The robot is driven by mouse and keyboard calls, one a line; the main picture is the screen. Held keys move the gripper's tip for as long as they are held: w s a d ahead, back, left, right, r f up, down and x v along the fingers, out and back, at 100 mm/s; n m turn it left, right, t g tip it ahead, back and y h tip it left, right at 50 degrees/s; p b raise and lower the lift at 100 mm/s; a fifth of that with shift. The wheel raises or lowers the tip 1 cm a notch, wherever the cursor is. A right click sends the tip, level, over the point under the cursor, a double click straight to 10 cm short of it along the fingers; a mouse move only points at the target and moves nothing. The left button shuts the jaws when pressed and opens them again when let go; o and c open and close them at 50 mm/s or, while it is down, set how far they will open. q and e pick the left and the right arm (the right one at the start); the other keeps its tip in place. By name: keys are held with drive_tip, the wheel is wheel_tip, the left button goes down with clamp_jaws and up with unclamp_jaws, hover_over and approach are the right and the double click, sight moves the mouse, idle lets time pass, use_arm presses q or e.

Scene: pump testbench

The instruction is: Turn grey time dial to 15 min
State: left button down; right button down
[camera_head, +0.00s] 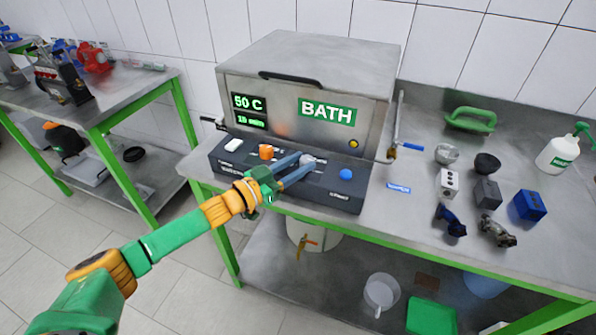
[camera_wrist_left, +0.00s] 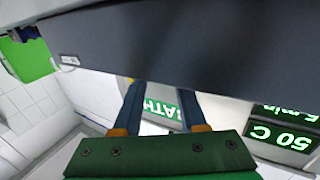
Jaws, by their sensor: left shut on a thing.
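The grey time dial (camera_head: 307,160) sits on the dark control panel (camera_head: 330,196) of the bath. My left gripper (camera_head: 300,162) reaches in from the left, its blue fingers closed on the dial. The dial is mostly covered by the fingers, so its pointer cannot be read. In the left wrist view the gripper (camera_wrist_left: 162,92) has its fingertips against the dark panel (camera_wrist_left: 200,45), and the dial is hidden. The display (camera_head: 250,111) shows 50 C above a small line that looks like 15 min; in the wrist view this line is partly cut off. My right gripper is not in view.
An orange knob (camera_head: 266,152) and a white switch (camera_head: 233,145) lie left of the dial, a blue button (camera_head: 346,174) to its right. Several pump parts lie on the right tabletop.

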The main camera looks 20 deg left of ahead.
sight(276, 177)
use_arm(q)
drive_tip(key=shift+r+h, duration=0.1)
drive_tip(key=shift+h, duration=0.2)
drive_tip(key=shift+c, duration=2.2)
unclamp_jaws()
drive_tip(key=shift+w, duration=0.1)
drive_tip(key=shift+s+a+f, duration=0.2)
drive_tip(key=shift+s+a, duration=0.05)
drive_tip(key=shift+s, duration=0.1)
drive_tip(key=b+v, duration=0.1)
drive_tip(key=v, duration=0.4)
drive_tip(key=shift+s+a, duration=0.15)
drive_tip(key=shift+s, duration=0.1)
drive_tip(key=shift+s+a+r, duration=0.2)
drive_tip(key=shift+s, duration=0.1)
